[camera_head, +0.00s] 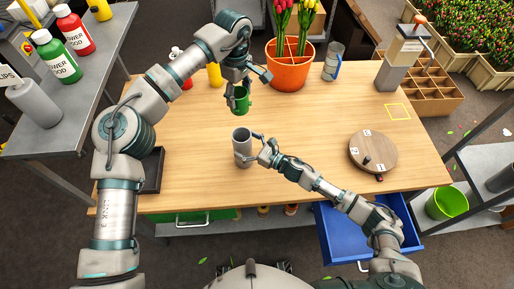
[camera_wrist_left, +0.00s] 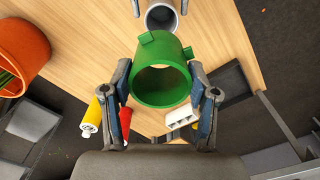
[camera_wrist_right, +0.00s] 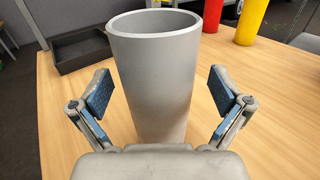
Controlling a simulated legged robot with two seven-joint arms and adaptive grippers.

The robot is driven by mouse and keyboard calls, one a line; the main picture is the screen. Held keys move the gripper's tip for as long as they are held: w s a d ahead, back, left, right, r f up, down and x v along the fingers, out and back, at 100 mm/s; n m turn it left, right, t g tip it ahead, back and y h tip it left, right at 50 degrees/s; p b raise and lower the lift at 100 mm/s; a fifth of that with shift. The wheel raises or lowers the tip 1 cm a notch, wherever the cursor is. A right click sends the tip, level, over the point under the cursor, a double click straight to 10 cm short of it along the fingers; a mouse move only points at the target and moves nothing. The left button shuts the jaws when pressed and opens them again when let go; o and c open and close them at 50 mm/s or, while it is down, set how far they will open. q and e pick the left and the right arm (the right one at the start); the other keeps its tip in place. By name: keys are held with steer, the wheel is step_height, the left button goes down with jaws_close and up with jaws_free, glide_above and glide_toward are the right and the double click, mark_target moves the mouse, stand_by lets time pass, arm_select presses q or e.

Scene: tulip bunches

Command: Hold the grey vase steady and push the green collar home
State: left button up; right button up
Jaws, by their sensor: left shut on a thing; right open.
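The grey vase (camera_head: 242,152) stands upright and open-topped on the wooden table; it fills the middle of the right wrist view (camera_wrist_right: 155,80). My right gripper (camera_head: 254,149) is open, with its fingers on either side of the vase and visible gaps to both pads in the right wrist view. The green collar (camera_head: 242,103), a ring with small side lugs, is held in my left gripper (camera_head: 241,90), which is shut on it. The collar is above and slightly behind the vase. In the left wrist view the collar (camera_wrist_left: 160,52) shows its open bore, with the vase's mouth (camera_wrist_left: 161,17) beyond it.
A round wooden disc (camera_head: 372,148) lies to the right. A black tray (camera_head: 152,171) sits at the left edge. A blue drawer (camera_head: 340,232) is open at the front.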

mark_target(240, 111)
arm_select(q)
steer(key=shift+a, duration=0.55)
arm_select(e)
steer(key=shift+w+a, duration=0.25)
steer(key=shift+a, duration=0.5)
arm_select(q)
steer(key=shift+d, duration=0.15)
arm_select(e)
steer(key=shift+d, duration=0.15)
steer(key=shift+c, duration=0.8)
arm_select(q)
steer(key=shift+d, duration=0.6)
arm_select(e)
steer(key=shift+d, duration=0.5)
steer(key=c, duration=1.2)
steer(key=shift+c, duration=0.6)
arm_select(q)
steer(key=shift+a, duration=0.6)
arm_select(e)
steer(key=shift+a, duration=0.5)
arm_select(q)
steer(key=shift+d, duration=0.1)
